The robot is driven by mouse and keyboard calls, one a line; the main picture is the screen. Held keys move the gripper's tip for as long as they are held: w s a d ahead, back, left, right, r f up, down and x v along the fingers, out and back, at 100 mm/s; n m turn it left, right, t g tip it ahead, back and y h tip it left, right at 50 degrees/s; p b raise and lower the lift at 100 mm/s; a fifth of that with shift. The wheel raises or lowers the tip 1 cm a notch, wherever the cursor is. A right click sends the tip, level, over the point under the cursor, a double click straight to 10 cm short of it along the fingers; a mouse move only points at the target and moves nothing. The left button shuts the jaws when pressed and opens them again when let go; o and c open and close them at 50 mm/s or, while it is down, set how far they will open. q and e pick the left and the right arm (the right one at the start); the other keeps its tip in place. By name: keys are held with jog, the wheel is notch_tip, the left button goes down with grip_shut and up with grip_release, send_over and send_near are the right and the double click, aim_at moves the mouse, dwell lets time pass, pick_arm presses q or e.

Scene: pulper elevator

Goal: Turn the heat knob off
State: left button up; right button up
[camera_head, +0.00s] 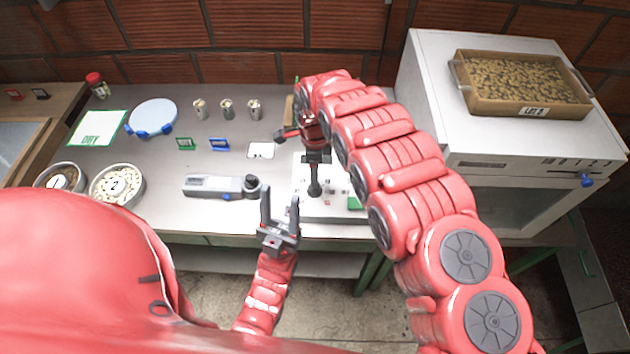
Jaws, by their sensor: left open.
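A blue knob (586,181) sits on the front of the white cabinet (500,120) at the right, below a row of small marks too small to read surely; it looks like the heat knob. Its exact setting cannot be told. My left gripper (280,203) is open and empty at the table's front edge, fingers pointing away from me, far left of the knob. My right arm reaches across the middle, and its dark gripper (315,172) points down over a white device (328,203). Whether its fingers are open or shut cannot be told.
A tray of beans (525,85) stands on the cabinet. The table holds a grey handheld meter (215,187), a blue-and-white dish (152,117), several small cups and two bowls, one marked 2 (118,184). The floor in front is clear.

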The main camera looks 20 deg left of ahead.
notch_tip(320, 180, down, 4)
jog(key=shift+s+f+p, duration=0.15)
jog(key=shift+f+p, duration=0.1)
jog(key=shift+p, duration=0.05)
jog(key=shift+f+b, duration=0.3)
jog(key=shift+f, duration=0.65)
grip_shut()
